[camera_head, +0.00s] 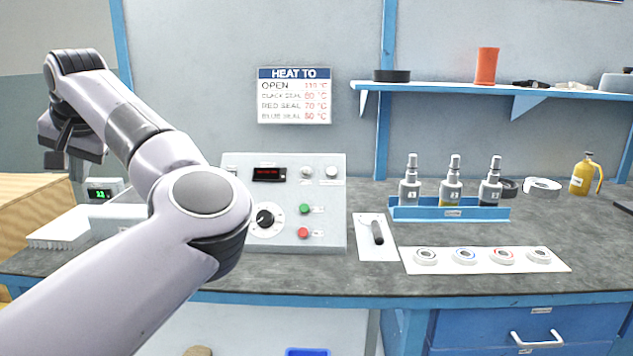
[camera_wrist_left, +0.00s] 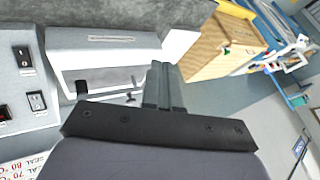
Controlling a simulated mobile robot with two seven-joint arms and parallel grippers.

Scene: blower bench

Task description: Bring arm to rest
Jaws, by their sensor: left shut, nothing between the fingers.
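My left arm comes in from the lower left, bends at a large joint in front of the bench, and reaches back up to the left. My left gripper (camera_head: 56,160) hangs at the far left, raised above the bench, pointing down. In the left wrist view its fingers (camera_wrist_left: 164,85) are together with nothing between them. It touches nothing that I can see. My right gripper and right arm are in neither view.
A grey control box (camera_head: 330,225) stands behind my arm's joint. A small device with a green display (camera_head: 101,194) and a white block (camera_head: 62,232) are below the gripper. A wooden crate (camera_head: 25,213) is at far left. A blue bottle rack (camera_head: 450,213) stands right.

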